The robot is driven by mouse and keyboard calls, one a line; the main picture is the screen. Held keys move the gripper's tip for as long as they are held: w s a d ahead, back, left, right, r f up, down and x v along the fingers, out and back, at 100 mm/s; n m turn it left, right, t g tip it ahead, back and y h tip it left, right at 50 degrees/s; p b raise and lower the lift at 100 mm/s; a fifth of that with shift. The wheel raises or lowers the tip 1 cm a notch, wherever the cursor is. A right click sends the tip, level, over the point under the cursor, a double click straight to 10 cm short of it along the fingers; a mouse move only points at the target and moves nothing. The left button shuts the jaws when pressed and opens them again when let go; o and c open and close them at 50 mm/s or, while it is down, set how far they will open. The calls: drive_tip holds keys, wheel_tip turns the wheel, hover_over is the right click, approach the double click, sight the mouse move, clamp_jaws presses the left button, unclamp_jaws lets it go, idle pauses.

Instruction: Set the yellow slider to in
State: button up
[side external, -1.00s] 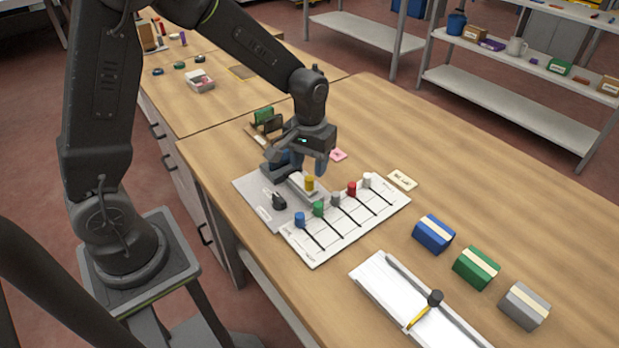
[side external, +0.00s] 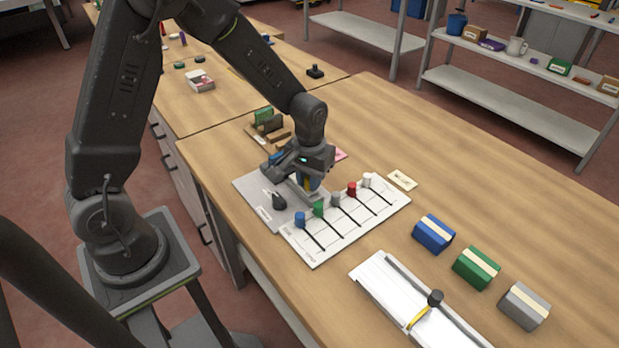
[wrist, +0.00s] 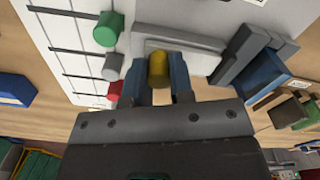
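The yellow slider knob (wrist: 157,68) stands on a pale strip on the grey panel (side external: 251,194). It shows between the two blue fingertips of my gripper (wrist: 157,79) in the wrist view, one on each side. The fingers are very close to the knob; I cannot tell whether they press on it. In the side view my gripper (side external: 309,184) is down over the slider and hides most of the yellow knob.
A white board with blue (side external: 300,219), green (side external: 318,208), grey (side external: 335,199), red (side external: 351,188) and white knobs lies beside the panel. A black knob (side external: 279,200) is on the panel.

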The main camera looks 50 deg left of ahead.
clamp_jaws()
drive_tip(key=shift+a, duration=2)
drive_tip(key=o, duration=0.6)
unclamp_jaws()
drive_tip(key=shift+c, duration=0.2)
drive_tip(key=shift+r, duration=0.1)
wheel_tip(320, 180, up, 14)
